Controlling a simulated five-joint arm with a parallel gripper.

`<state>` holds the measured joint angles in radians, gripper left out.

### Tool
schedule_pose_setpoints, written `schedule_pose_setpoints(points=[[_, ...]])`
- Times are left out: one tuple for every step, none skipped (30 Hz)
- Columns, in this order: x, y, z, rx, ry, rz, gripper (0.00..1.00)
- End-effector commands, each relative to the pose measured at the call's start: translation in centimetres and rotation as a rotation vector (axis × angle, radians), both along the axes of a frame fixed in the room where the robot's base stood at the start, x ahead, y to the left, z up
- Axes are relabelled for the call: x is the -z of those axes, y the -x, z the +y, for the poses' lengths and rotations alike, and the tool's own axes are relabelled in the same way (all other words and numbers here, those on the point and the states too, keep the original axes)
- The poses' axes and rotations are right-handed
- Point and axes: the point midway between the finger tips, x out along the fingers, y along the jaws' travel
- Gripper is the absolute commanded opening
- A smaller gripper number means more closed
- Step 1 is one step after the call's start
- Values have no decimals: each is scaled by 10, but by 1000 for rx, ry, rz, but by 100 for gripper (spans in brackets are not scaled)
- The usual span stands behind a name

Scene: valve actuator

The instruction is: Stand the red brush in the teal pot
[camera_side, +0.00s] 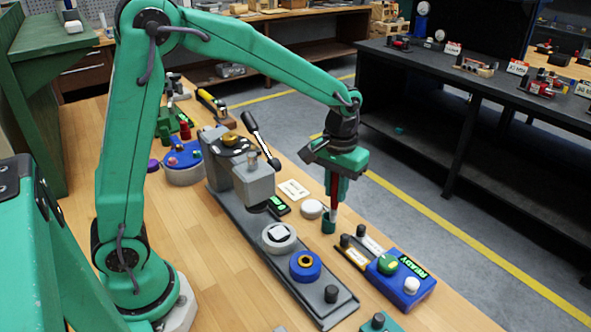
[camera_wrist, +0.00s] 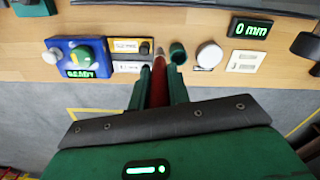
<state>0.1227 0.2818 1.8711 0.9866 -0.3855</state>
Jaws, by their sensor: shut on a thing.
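The red brush (camera_side: 333,186) hangs roughly upright from my gripper (camera_side: 338,192), its pale tip pointing down. The gripper is shut on it; in the wrist view the brush (camera_wrist: 158,66) lies between the two green fingers (camera_wrist: 158,82). The small teal pot (camera_side: 328,224) stands on the wooden bench. In the side view the brush tip overlaps the pot's upper right edge. In the wrist view the pot (camera_wrist: 178,53) is just right of the brush tip. I cannot tell whether they touch.
A white round knob (camera_side: 312,208) stands close to the pot. A blue box with a green knob and READY display (camera_side: 398,276) is to the right. A grey rail (camera_side: 246,229) with a valve actuator is to the left. A small 0 mm display (camera_wrist: 250,28) shows in the wrist view.

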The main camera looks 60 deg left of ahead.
Motion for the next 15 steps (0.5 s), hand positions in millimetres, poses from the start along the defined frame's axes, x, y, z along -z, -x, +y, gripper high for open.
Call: schedule_pose_setpoints(points=[[6,-5,8,-4,0,2,0],[9,-8,12,-4,0,1,0],[12,-11,17,-4,0,1,0],[15,-13,21,-3,0,1,0],[17,-15,24,-3,-1,1,0],[20,-18,28,-3,0,2,0],[22,-20,31,-2,0,1,0],[23,-21,33,-2,0,0,0],[25,-23,36,-1,0,-1,0],[26,-24,37,-1,0,-1,0],[27,-25,38,-1,0,-1,0],[28,-26,39,0,0,-1,0],[28,-26,40,0,0,-1,0],[28,-26,40,0,0,-1,0],[28,-26,40,0,-1,-2,0]])
